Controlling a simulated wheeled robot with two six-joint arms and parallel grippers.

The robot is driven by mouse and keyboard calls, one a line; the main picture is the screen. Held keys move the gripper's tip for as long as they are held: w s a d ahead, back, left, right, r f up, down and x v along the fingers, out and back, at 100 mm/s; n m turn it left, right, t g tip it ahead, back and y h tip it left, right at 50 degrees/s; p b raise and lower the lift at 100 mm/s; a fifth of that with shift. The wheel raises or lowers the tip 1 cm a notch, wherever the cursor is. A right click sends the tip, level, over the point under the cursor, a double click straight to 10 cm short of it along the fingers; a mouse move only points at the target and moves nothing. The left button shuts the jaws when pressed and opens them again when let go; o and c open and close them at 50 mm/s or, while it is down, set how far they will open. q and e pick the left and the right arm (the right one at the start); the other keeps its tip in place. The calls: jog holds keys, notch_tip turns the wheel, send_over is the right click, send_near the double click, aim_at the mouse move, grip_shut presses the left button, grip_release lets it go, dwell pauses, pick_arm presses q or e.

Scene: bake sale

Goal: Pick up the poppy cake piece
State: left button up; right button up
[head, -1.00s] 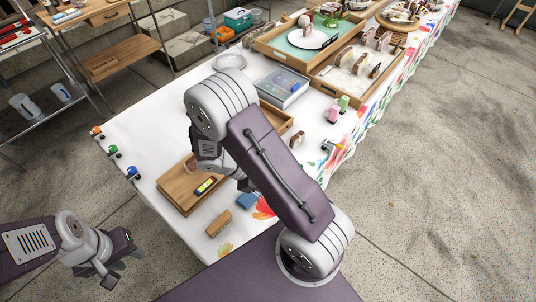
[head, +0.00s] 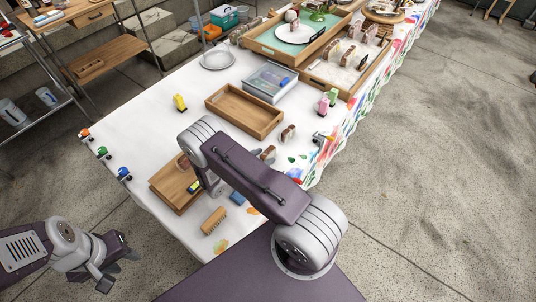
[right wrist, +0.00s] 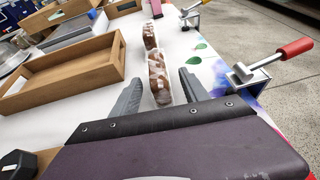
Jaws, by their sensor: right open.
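Two brown cake pieces stand in a line on the white tablecloth. In the right wrist view the nearer cake piece (right wrist: 159,80) has pale patches on its face, and the farther cake piece (right wrist: 150,36) is behind it. They also show in the head view, the nearer one (head: 268,154) beside my right arm and the farther one (head: 289,133) up and right. I cannot tell which is poppy. My right gripper (right wrist: 160,77) is open, its fingers on either side of the nearer piece, with no clear contact. My left gripper (head: 116,264) is open and empty off the table's left side.
An empty wooden tray (head: 228,106) lies left of the pieces. A clamp (right wrist: 247,72) with a red handle sits on the table edge at right. Pink (head: 322,105) and green bottles stand beyond.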

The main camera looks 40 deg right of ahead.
aim_at(269, 150)
jog(key=x, duration=0.3)
jog(key=shift+w+d, duration=0.1)
jog(key=shift+d, duration=0.2)
jog(key=shift+a, duration=0.1)
jog(key=c, duration=0.9)
jog(key=r, duration=0.4)
jog(key=shift+s+r, duration=0.25)
jog(key=shift+r, duration=0.05)
jog(key=s+d+r, duration=0.1)
jog(key=s+r, duration=0.1)
jog(key=s, duration=0.1)
jog(key=s+d+r, duration=0.2)
jog(key=s, duration=0.1)
jog(key=s+d+r, duration=0.2)
jog(key=s, duration=0.2)
jog(key=shift+s+r, duration=0.1)
jog(key=shift+r, duration=0.1)
